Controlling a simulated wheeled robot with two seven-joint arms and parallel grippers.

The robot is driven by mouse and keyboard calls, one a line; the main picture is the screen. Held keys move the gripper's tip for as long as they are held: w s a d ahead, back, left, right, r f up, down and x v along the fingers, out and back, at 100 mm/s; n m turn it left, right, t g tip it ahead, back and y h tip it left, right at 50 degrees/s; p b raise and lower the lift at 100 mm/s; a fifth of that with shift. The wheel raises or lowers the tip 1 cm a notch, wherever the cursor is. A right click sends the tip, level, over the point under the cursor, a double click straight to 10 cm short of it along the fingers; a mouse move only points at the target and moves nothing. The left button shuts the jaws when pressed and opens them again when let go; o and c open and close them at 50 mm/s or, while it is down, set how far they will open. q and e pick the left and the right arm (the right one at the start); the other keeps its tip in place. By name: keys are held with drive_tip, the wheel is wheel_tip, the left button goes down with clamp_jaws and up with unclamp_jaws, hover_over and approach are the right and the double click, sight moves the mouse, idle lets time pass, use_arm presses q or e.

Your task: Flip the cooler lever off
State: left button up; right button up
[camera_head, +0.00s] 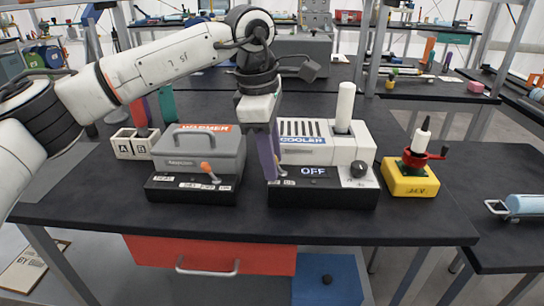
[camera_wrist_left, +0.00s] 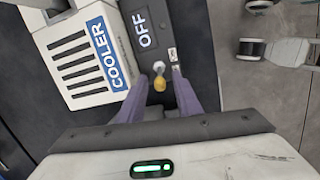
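The cooler (camera_head: 310,150) is a white unit on a black base, with a blue COOLER label and a white cylinder on top. Its display (camera_head: 313,171) reads OFF, and the same display shows in the left wrist view (camera_wrist_left: 145,30). The cooler lever (camera_wrist_left: 160,82) has a yellow-orange tip and lies between my left gripper's purple fingers in the left wrist view. My left gripper (camera_head: 272,175) points down at the front left of the cooler base. Its fingers are apart, one on each side of the lever; contact is unclear. The lever is mostly hidden in the head view. My right gripper is not in view.
A grey warmer (camera_head: 200,150) with an orange lever stands left of the cooler. A yellow box with a red crank (camera_head: 410,178) stands to the right. A white A/B holder (camera_head: 136,143) is at the left. The black table's front strip is clear.

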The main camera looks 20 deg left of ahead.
use_arm(q)
wheel_tip(320, 180, up, 10)
drive_tip(key=s+a, duration=0.1)
drive_tip(key=shift+s+p, duration=0.15)
drive_tip(key=shift+p, duration=0.15)
idle(0.6)
